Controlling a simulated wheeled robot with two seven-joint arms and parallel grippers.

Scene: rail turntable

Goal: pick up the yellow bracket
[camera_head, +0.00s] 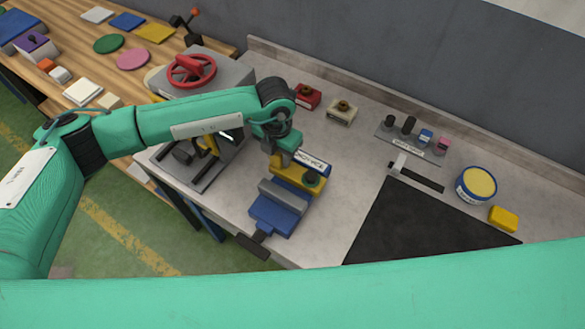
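A yellow piece (207,145) stands upright in a dark frame with rails on the left of the grey bench; it looks like the bracket, partly behind my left arm. My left gripper (277,160) points down just above and left of this part, by a white label. Its fingers are too small and hidden to tell open from shut. My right gripper is out of view.
A red handwheel (192,70) on a grey box stands behind my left arm. Red (308,96) and cream (342,111) blocks sit at the back. A black mat (420,235), a yellow-topped tin (477,184) and a yellow block (503,218) are on the right.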

